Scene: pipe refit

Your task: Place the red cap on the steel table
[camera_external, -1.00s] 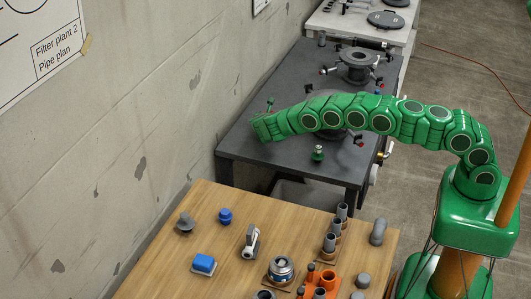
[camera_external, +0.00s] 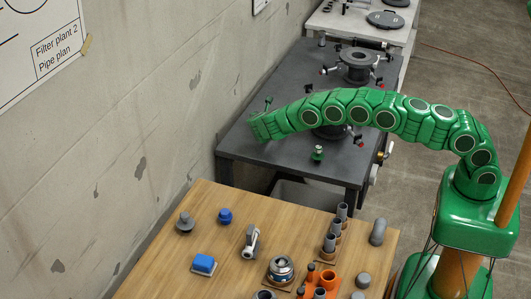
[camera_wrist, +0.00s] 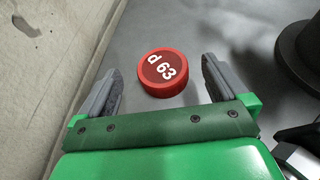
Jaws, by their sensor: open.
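The red cap (camera_wrist: 163,73), marked "d 63", lies flat with its marked face up on a grey surface in the wrist view. This looks like the top of the dark grey steel table (camera_external: 262,148), near the wall. My gripper (camera_wrist: 161,66) is open, with one finger on each side of the cap and a visible gap to each. The cap seems free of the fingers; I cannot tell the height of the fingertips. In the external view my gripper (camera_external: 258,128) is over the table's left part, and the cap is hidden there.
The concrete wall (camera_wrist: 50,60) runs close along the left. A dark round flanged part (camera_wrist: 300,55) stands at the right in the wrist view. A small green valve piece (camera_external: 318,153) stands near the table's front. The wooden table (camera_external: 165,262) in front holds several parts.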

